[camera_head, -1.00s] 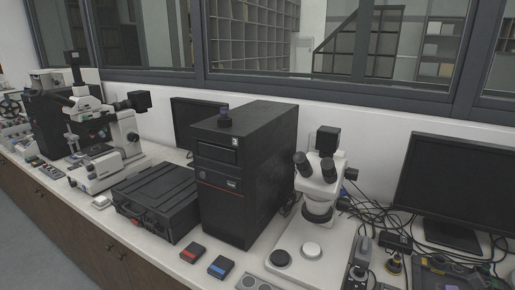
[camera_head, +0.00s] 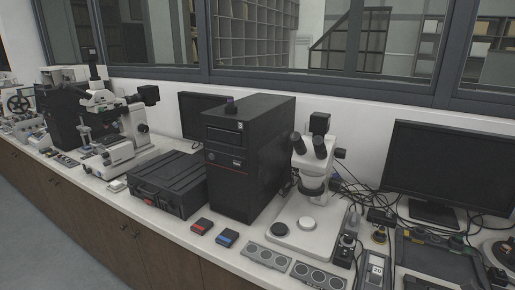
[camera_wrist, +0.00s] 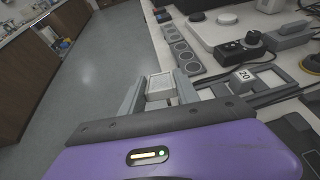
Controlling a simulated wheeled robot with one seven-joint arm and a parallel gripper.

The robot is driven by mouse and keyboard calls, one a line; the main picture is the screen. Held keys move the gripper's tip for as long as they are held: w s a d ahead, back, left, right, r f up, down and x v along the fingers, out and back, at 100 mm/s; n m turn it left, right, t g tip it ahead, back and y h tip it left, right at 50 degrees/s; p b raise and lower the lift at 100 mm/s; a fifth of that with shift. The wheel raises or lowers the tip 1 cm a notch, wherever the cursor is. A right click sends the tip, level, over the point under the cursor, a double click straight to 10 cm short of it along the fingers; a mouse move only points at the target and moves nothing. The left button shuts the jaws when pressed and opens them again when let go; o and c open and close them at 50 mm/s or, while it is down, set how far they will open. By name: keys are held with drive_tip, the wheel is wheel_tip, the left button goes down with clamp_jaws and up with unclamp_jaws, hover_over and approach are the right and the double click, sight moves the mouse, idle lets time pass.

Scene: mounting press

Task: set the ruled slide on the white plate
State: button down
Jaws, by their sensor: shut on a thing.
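My gripper (camera_wrist: 159,98) shows in the wrist view, its two grey fingers closed on a small pale rectangular piece with a lighter face, which I take to be the ruled slide (camera_wrist: 160,82). Rulings on it are too small to make out. It is held over the grey floor, in front of the bench edge. In the head view a round white plate (camera_head: 306,224) lies on the pale base of the stereo microscope, beside a round black plate (camera_head: 278,229). The gripper is not in the head view and is apart from the white plate.
Grey trays with round wells (camera_head: 267,256) line the bench's front edge. A cube marked 20 (camera_head: 376,269) sits right of them. The stereo microscope (camera_head: 314,160) rises behind the white plate. A black computer tower (camera_head: 248,160) stands to its left, a monitor (camera_head: 450,165) to its right.

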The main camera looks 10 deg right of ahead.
drive_tip(key=s+a+f+m+t+h, duration=0.2)
drive_tip(key=a+f+m+h, duration=0.3)
drive_tip(key=a+f, duration=0.2)
drive_tip(key=s+a+f+m+t+h, duration=0.2)
drive_tip(key=s+a+f+m+h, duration=0.1)
drive_tip(key=a+f, duration=0.4)
drive_tip(key=shift+a+f+m+h, duration=0.4)
drive_tip(key=shift+f+m+h, duration=0.25)
drive_tip(key=shift+m+h, duration=0.3)
drive_tip(key=shift+w+a+r+t, duration=0.1)
drive_tip(key=shift+w+a+t, duration=0.05)
drive_tip(key=shift+t, duration=0.15)
idle(0.4)
